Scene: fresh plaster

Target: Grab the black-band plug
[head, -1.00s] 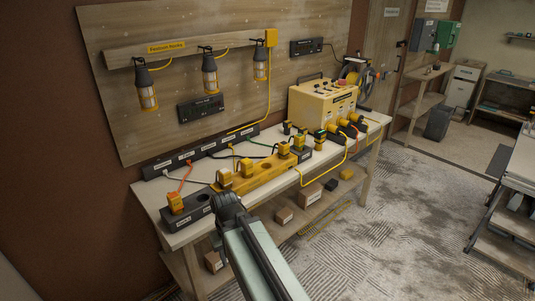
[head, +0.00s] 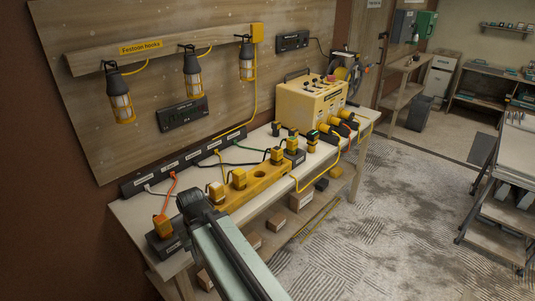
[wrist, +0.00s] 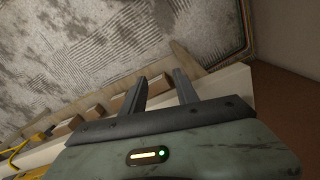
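Several yellow plugs with dark parts stand on the workbench. Some sit along the yellow socket block (head: 262,181), such as one plug (head: 239,178) near its middle. A yellow-orange plug (head: 162,227) with an orange cord sits in a dark socket box at the bench's left end. The bands are too small to tell which plug has the black one. My gripper (wrist: 160,78) shows two fingers apart with nothing between them in the wrist view. In the head view, my arm's end is right of the orange-corded plug and in front of the block's left end. No plug shows between the fingers.
A yellow power box (head: 310,103) stands at the bench's far end, with plugs and looping yellow cables before it. A black socket strip (head: 190,158) runs along the back. Caged lamps (head: 119,105) hang above. Cartons (head: 301,199) lie on the lower shelf.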

